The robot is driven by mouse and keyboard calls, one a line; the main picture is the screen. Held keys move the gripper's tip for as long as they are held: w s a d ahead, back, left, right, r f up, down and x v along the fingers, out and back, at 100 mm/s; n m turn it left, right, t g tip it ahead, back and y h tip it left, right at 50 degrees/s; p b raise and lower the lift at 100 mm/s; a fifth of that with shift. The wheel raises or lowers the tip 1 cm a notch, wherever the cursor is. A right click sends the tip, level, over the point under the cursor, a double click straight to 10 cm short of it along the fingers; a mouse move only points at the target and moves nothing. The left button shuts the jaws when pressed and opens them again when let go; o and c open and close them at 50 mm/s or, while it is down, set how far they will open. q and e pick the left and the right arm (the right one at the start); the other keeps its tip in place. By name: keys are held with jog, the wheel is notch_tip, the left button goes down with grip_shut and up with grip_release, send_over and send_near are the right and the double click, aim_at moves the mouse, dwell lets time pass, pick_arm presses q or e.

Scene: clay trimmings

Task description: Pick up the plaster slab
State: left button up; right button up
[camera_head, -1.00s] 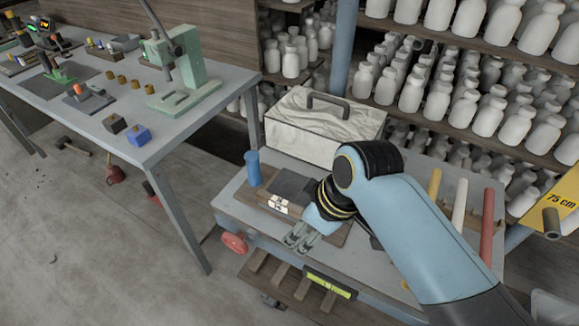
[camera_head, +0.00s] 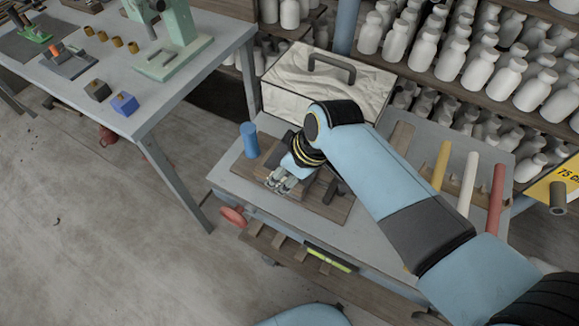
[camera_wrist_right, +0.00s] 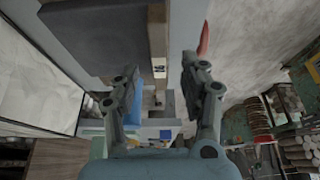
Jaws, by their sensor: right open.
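A flat dark grey slab (camera_wrist_right: 105,38) with a pale wooden, labelled front edge (camera_wrist_right: 157,45) is the likeliest plaster slab, though its material is hard to tell. It lies on a brown board (camera_head: 335,211) on the grey cart. In the head view my right gripper mostly hides it. My right gripper (camera_head: 279,181) is low over the front of the board. In the wrist view its fingers (camera_wrist_right: 160,88) are open, with the labelled edge in line between them and no grip visible. My left gripper is not in view.
A blue cylinder (camera_head: 249,140) stands close left of the gripper. A white, wrinkled-looking box with a dark handle (camera_head: 325,88) stands behind it. Yellow, white and red rods (camera_head: 468,184) lie at the cart's right. Shelves of white bottles are behind, a workbench (camera_head: 190,75) at left.

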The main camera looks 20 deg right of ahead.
jog(key=shift+x, duration=1.1)
jog(key=shift+w+f, duration=0.15)
jog(key=shift+w, duration=0.05)
jog(key=shift+s, duration=0.1)
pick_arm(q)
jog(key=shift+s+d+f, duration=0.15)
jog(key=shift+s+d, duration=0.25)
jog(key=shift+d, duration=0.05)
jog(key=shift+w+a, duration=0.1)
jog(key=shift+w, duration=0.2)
pick_arm(e)
jog(key=shift+f, duration=0.25)
jog(key=shift+c, duration=0.2)
grip_shut()
